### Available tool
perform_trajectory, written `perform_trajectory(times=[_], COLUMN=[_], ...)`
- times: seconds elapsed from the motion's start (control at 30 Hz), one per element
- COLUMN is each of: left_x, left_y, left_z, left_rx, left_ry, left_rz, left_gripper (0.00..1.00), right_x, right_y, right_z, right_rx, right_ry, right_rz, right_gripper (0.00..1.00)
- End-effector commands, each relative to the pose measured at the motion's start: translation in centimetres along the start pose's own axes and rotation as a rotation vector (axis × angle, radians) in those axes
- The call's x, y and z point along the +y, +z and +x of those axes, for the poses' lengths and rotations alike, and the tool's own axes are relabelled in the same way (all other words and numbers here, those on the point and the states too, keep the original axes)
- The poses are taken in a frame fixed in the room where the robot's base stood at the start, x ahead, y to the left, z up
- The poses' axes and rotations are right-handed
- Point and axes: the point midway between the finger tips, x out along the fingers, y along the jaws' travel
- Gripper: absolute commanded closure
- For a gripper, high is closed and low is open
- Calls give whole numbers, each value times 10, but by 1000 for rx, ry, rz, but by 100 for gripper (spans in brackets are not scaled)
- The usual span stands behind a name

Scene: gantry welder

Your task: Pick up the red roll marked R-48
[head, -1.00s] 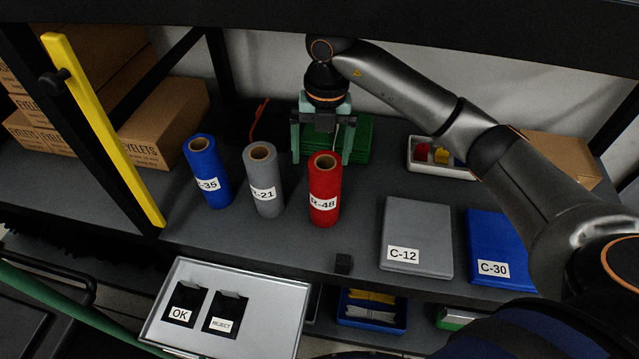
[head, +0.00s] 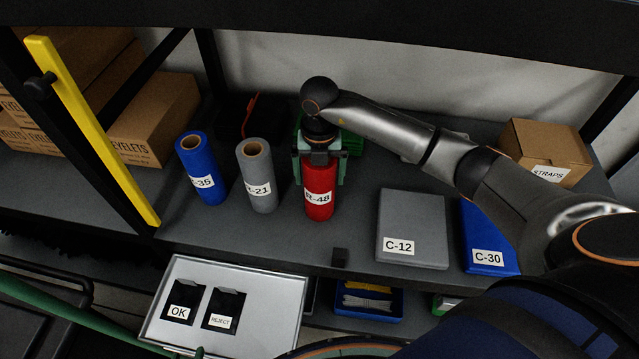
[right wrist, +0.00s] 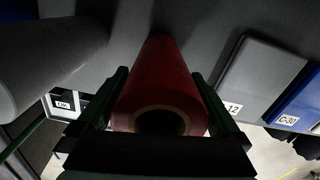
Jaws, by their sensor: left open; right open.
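The red roll (head: 319,190) marked R-48 stands upright on the grey shelf. In the right wrist view the red roll (right wrist: 160,85) shows its open core end toward the camera. My right gripper (head: 319,172) is over the roll from above, its green fingers on opposite sides of the upper part. In the right wrist view my right gripper (right wrist: 165,105) is open around the roll; I cannot tell whether the fingers touch it. A small green tip of what appears to be my left gripper (head: 199,353) shows at the bottom edge of the head view, away from the roll.
A grey roll (head: 257,180) marked R-21 and a blue roll (head: 202,172) marked R-35 stand to the left. A grey case (head: 413,222) marked C-12 and a blue one (head: 480,225) marked C-30 lie to the right. A yellow post (head: 95,135) rises at left.

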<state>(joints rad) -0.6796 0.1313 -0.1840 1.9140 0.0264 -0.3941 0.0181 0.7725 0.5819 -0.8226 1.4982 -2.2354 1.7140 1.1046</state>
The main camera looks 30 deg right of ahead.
Motion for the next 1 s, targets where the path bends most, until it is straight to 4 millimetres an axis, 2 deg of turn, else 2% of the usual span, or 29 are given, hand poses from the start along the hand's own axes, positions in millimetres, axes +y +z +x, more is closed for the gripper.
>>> perform_trajectory(times=[0.27, 1.0], left_x=[0, 0], left_y=[0, 0], left_z=[0, 0], left_rx=[0, 1], left_ry=[0, 0], left_rz=[0, 0], left_gripper=[50, 50], right_x=[0, 0], right_y=[0, 0], right_z=[5, 4], right_rx=[0, -1], right_ry=[0, 0], right_rz=[-1, 0], right_gripper=[0, 82])
